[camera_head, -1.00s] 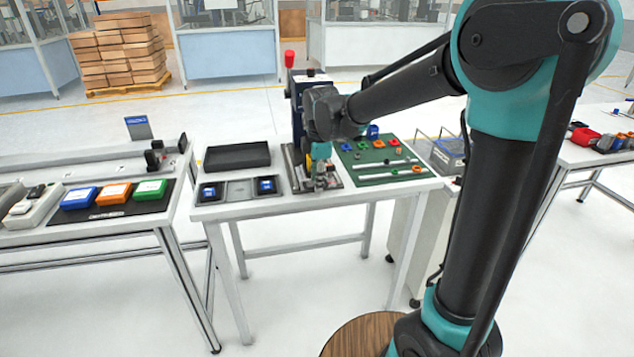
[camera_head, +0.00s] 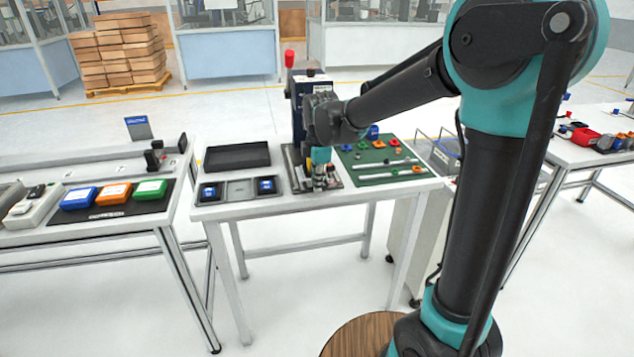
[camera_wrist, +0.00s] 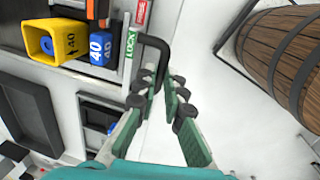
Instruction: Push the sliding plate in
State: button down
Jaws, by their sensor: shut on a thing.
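The sliding plate belongs to the small press station (camera_head: 297,168) on the middle table, and my gripper covers much of it in the head view. A black loop handle (camera_wrist: 152,44) shows in the wrist view beside a green LOCK label. My gripper (camera_wrist: 162,80) has its fingertips closed on the lower end of this handle. In the head view my gripper (camera_head: 322,180) is low over the front of the station. How far in the plate sits cannot be told.
A green mat (camera_head: 375,152) with small parts lies right of the station. A black tray (camera_head: 237,155) and a dark tray with blue pieces (camera_head: 240,190) lie left. A wooden barrel-like thing (camera_wrist: 285,55) is at right in the wrist view. Floor in front is clear.

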aim_at(308, 160)
jog(key=shift+w, duration=0.1)
jog(key=w+a, duration=0.1)
jog(key=w, duration=0.3)
jog(key=w+a, duration=0.1)
jog(key=w, duration=0.3)
jog(key=w+a, duration=0.1)
jog(key=w, duration=0.3)
jog(key=shift+w+a, duration=0.15)
jog(key=shift+a, duration=0.1)
jog(key=c, duration=1.7)
grip_release()
jog(key=shift+w, duration=0.1)
jog(key=shift+o, duration=0.5)
notch_tip(308, 160, up, 12)
jog(key=s, duration=0.2)
jog(key=shift+d, duration=0.3)
jog(key=shift+f, duration=0.1)
